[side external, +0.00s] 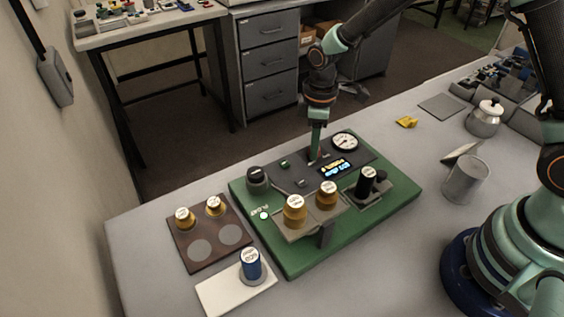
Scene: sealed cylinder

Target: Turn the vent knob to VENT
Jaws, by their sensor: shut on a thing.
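A green board (297,262) on the table carries a dark panel (290,172) with a round dial gauge (344,141) and a lit display (335,168). My gripper (315,156) points down onto the panel, left of the gauge. It is shut on a small, partly hidden knob with a trace of red, which appears to be the vent knob. Its markings and the way it points are too small to read. A larger black knob (258,180) stands at the panel's left end, apart from my gripper.
Two gold capped cylinders (295,210) and a black one (366,184) stand on the board's front. A brown tray (190,255) with more gold cylinders and a blue cylinder (251,264) on a white pad are left. A metal cup (465,179) stands right.

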